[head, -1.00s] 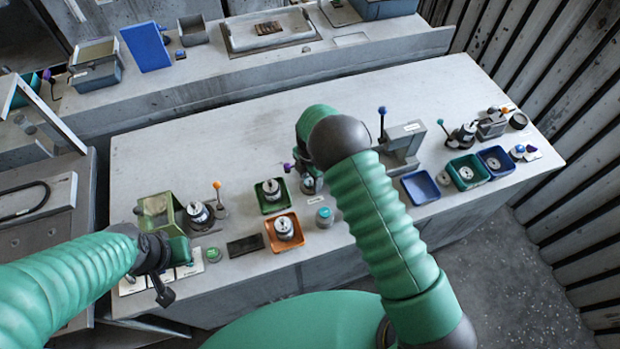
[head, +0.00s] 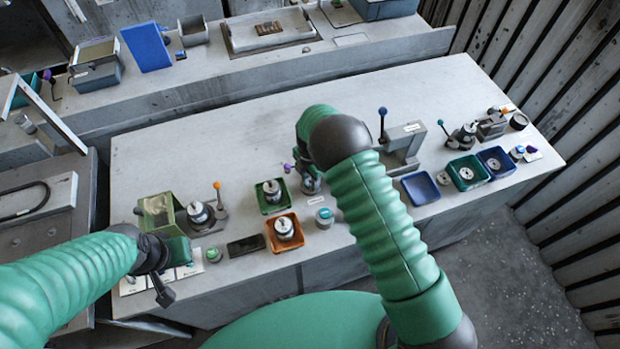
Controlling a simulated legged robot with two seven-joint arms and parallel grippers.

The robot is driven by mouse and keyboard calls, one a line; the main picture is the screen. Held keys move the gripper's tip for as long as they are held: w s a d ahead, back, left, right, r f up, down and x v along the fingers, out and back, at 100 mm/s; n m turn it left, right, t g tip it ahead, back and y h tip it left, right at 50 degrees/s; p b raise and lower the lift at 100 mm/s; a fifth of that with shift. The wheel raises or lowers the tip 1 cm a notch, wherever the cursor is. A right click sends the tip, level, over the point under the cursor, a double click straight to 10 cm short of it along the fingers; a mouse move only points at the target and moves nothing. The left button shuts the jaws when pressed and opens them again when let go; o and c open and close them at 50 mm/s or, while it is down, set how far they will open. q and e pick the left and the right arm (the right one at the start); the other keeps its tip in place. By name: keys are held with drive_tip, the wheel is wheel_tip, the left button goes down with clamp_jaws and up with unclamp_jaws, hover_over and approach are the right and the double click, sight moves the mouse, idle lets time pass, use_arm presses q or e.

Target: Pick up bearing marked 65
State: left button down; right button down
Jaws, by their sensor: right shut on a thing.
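My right gripper (head: 310,183) is partly hidden below my bent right forearm, low over the middle of the bench. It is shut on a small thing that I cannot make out. Several parts could be bearings, but no mark 65 can be read. A silver part stands in a small green tray (head: 263,206). Another silver part sits in an orange tray (head: 272,243). A grey round part with a teal top (head: 325,217) stands to their right. My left gripper (head: 163,292) hangs at the bench's front left edge, and its jaws cannot be made out.
A station with an orange knob (head: 217,187) stands at left, with a dark flat pad (head: 246,245) nearby. A clamp fixture with a blue knob (head: 383,112) stands right of my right forearm. Blue (head: 420,188) and green trays lie further right. The back middle of the bench is clear.

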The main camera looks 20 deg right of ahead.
sight(310, 182)
drive_tip(key=shift+r+p, duration=1.75)
drive_tip(key=shift+r, duration=1.2)
